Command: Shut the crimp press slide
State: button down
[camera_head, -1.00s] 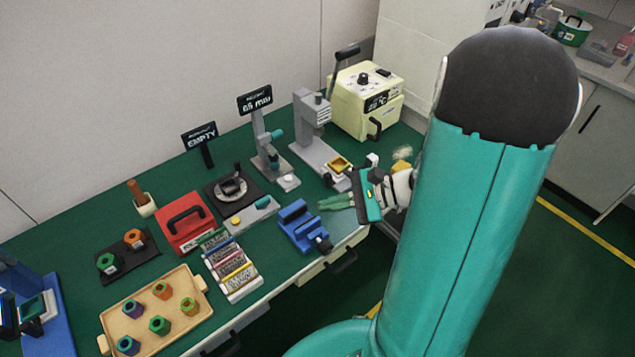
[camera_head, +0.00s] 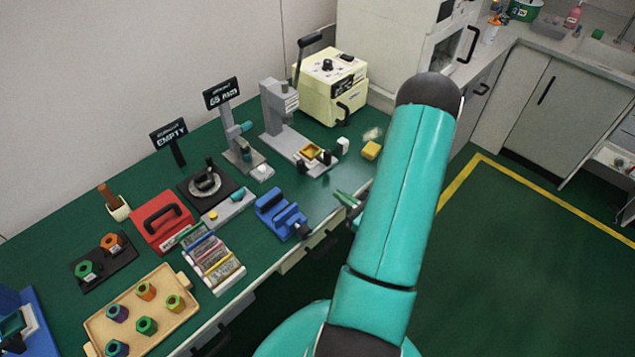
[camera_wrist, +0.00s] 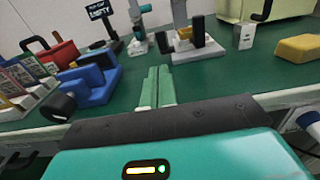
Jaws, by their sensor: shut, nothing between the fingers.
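The crimp press (camera_head: 278,112) is a grey upright frame with a black lever, at the back of the green bench. Its slide (camera_head: 311,153), with a yellow-edged nest and dark posts, sticks out in front of the frame towards the bench's front edge. The slide also shows at the top of the wrist view (camera_wrist: 196,47). My gripper (camera_head: 347,198) is at the bench's front edge, in front of the slide and apart from it, partly hidden by my arm. In the wrist view its green fingers (camera_wrist: 157,86) are together and empty.
A blue vise (camera_head: 279,214) stands left of my gripper. A yellow block (camera_head: 371,150) and a small white block (camera_head: 343,144) lie right of the slide. A cream box (camera_head: 331,88) stands behind them. Bare green bench lies between my fingers and the slide.

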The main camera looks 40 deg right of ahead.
aim_at(303, 167)
jog(key=shift+w+r, duration=0.1)
jog(key=shift+w, duration=0.25)
jog(key=w, duration=1.2)
jog(key=shift+w, duration=0.15)
jog(key=shift+w+a, duration=0.1)
jog(key=shift+w, duration=1.8)
jog(key=shift+s, duration=0.1)
